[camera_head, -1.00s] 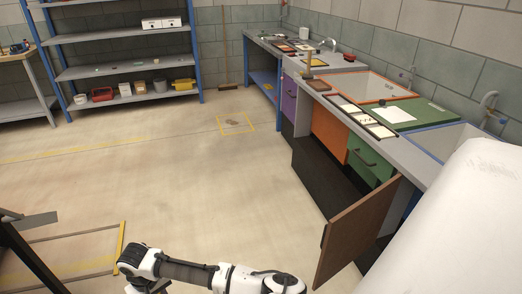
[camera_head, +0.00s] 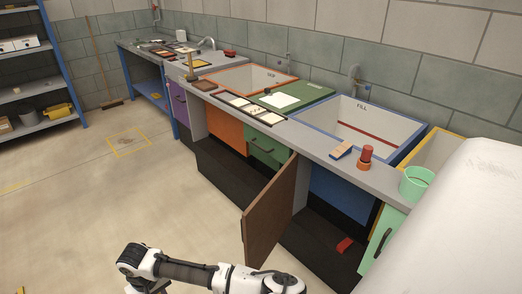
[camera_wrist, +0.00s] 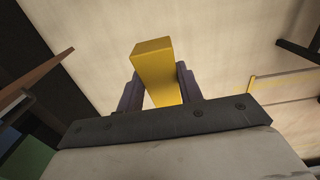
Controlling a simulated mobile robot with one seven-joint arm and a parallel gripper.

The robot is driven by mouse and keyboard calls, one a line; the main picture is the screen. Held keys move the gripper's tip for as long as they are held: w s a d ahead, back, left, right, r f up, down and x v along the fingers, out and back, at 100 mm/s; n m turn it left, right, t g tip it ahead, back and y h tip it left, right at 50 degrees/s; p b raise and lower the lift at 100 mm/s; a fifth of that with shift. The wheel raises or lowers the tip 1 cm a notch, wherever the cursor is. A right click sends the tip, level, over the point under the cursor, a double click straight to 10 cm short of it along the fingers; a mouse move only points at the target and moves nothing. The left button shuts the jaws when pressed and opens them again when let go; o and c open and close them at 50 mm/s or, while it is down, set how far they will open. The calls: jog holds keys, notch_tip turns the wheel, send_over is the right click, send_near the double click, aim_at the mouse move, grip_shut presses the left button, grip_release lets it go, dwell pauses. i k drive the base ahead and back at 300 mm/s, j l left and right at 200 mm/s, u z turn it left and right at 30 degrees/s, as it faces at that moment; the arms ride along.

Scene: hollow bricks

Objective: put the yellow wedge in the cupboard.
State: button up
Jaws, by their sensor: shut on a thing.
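The yellow wedge (camera_wrist: 155,72) is held between the two dark fingers of my gripper (camera_wrist: 158,88) in the wrist view, with its end sticking out past the fingertips. The open cupboard (camera_head: 312,240) is under the counter, right of centre. Its brown door (camera_head: 268,213) stands swung out into the room. The cupboard's inside is dark, with a small red thing (camera_head: 344,245) low down in it. My arm is in front of and left of the door.
A mint-green front (camera_head: 382,238) is right of the cupboard. The floor left of the door is clear. Shelves stand far left.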

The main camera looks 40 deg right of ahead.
aim_at(319, 227)
jog(key=j+z, duration=0.5)
jog(key=z, duration=0.2)
